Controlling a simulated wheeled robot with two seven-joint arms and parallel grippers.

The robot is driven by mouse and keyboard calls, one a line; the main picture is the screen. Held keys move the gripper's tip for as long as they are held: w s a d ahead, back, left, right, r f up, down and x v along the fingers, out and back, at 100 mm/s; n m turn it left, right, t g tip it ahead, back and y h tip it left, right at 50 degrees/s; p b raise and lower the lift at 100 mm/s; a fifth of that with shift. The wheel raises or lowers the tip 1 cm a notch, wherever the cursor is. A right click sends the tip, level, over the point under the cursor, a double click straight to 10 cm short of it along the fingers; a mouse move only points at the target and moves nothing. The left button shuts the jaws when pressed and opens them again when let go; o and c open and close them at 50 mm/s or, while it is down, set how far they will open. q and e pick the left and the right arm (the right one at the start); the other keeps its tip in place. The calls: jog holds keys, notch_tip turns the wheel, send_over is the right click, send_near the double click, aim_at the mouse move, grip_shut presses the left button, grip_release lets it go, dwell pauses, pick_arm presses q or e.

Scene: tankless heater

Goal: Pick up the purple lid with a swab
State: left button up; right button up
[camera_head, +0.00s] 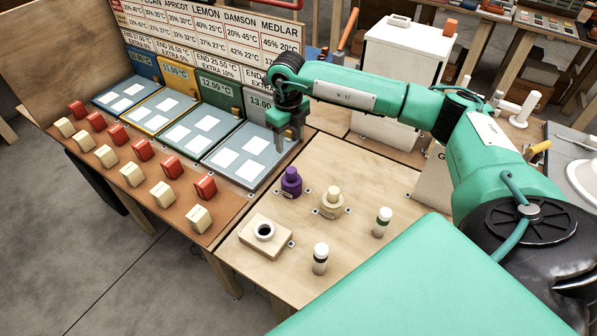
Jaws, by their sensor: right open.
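The purple lid (291,182) stands upright on the light wooden table, near its back left edge. It has a round body and a narrower knob on top. My right gripper (288,141) hangs above and behind it, over the right end of the blue-grey panels. It is open, with nothing seen between its fingers, and apart from the lid. A cream knobbed piece (332,202) stands right of the lid. Two white-topped cylinders with dark bands, the front one (320,258) and the right one (382,222), stand nearby. I cannot tell which thing is the swab. My left gripper is not in view.
Red and cream blocks line the brown board (225,209) at left. A white box (398,80) stands behind. Bare tabletop lies between the pieces.

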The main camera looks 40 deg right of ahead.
jog(key=p, duration=0.2)
send_over(291, 170)
jog(key=f, duration=0.7)
jog(key=shift+w, duration=0.35)
jog(key=shift+f, duration=0.55)
jog(key=f+p, duration=0.1)
jog(key=f, duration=0.1)
jog(key=f+p, duration=0.1)
jog(key=f, duration=0.1)
jog(key=shift+s+p, duration=0.3)
jog(key=shift+s, duration=0.05)
jog(key=shift+f, duration=0.35)
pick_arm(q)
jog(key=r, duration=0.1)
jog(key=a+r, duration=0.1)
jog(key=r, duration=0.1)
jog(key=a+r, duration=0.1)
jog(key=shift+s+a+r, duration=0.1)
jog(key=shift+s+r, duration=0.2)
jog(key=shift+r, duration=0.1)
pick_arm(e)
jog(key=shift+f, duration=0.1)
jog(key=shift+c, duration=0.3)
grip_shut()
